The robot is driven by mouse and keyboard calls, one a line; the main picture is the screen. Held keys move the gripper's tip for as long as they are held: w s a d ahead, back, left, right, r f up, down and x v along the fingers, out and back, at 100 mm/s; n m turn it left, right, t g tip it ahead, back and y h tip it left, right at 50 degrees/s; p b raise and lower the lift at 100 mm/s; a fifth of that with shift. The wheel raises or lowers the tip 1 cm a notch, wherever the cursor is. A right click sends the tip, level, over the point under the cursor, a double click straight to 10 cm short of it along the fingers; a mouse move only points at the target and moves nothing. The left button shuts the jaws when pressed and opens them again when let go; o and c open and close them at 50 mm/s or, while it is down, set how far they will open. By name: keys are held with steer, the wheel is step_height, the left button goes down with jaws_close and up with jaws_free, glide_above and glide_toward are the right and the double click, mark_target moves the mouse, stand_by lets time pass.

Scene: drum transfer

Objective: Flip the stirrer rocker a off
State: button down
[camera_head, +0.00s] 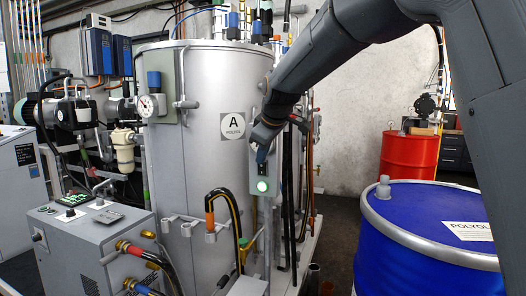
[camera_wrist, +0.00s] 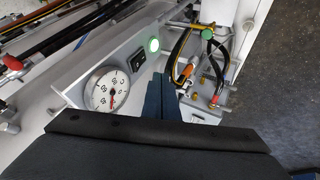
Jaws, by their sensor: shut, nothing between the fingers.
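The stirrer rocker is a small black switch (camera_wrist: 138,58) on a grey control box (camera_wrist: 88,62) in the wrist view. A lit green lamp (camera_wrist: 154,46) sits beside it; the lamp also glows in the head view (camera_head: 262,186). My gripper (camera_wrist: 161,78) is shut and empty, its blue fingers just beside the rocker in the picture. I cannot tell whether they touch it. In the head view my gripper (camera_head: 262,156) is just above the lamp at the box, in front of the tank marked A (camera_head: 190,110), and hides most of the rocker.
A round gauge (camera_wrist: 108,88) is close to the fingers in the wrist view. Hoses and fittings (camera_wrist: 205,60) lie beyond the lamp. A blue drum (camera_head: 425,225) stands at right, a red drum (camera_head: 408,155) behind it. A grey cabinet (camera_head: 95,245) stands at lower left.

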mark_target(258, 167)
steer(key=w+f+p, duration=0.3)
steer(key=w+f, duration=0.1)
steer(key=w, duration=0.3)
steer(key=shift+w+f, duration=0.25)
steer(key=shift+w, duration=0.05)
steer(key=shift+a, duration=0.1)
